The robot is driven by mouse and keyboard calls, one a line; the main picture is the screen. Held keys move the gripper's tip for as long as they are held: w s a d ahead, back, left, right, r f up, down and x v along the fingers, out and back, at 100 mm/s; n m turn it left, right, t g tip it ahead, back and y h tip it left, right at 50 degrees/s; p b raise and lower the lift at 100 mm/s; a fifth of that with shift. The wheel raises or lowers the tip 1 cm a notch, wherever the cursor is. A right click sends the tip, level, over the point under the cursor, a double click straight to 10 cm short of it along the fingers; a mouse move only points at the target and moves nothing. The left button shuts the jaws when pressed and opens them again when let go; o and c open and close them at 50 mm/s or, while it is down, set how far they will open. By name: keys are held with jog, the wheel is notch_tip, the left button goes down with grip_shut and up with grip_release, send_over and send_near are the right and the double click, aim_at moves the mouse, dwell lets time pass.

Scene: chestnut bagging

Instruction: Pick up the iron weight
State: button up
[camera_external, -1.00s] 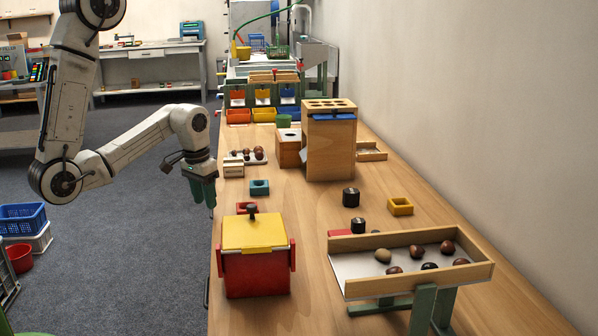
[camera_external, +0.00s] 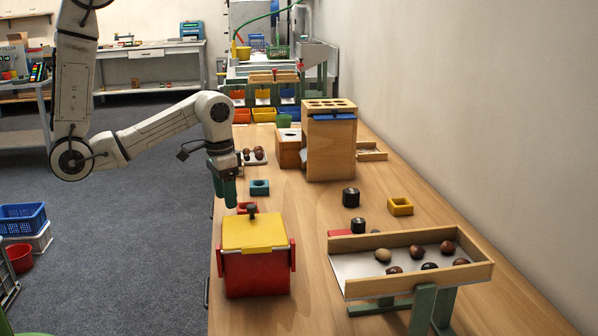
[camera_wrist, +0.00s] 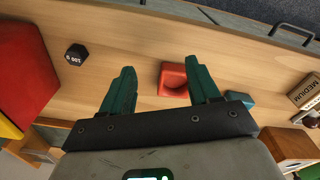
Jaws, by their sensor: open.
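In the wrist view a black hexagonal weight (camera_wrist: 76,55) with pale lettering lies on the table, between the large red box and the small red block. My gripper (camera_wrist: 160,68) is open and empty; the weight is left of its green fingers, outside them. In the external view my gripper (camera_external: 225,191) points down above the table's left edge, behind the red box (camera_external: 256,272) with its yellow lid. Two more black pieces with pale marks, one farther back (camera_external: 350,197) and one nearer (camera_external: 358,225), stand at mid-table; I cannot tell whether they are weights too.
A wooden tray (camera_external: 414,237) with chestnuts stands at front right. A tall wooden stand (camera_external: 329,150) is farther back. The table centre has free room.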

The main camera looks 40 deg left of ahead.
jog(key=s+d+r+m+p, duration=0.4)
jog(key=s+d+r+m, duration=0.15)
jog(key=d, duration=0.55)
jog(key=f, duration=0.5)
jog(key=shift+s+a+f, duration=0.1)
jog(key=shift+s+f, duration=0.25)
jog(key=shift+f, duration=1.2)
jog(key=shift+s+f, duration=0.15)
jog(key=shift+f, duration=1.2)
grip_shut()
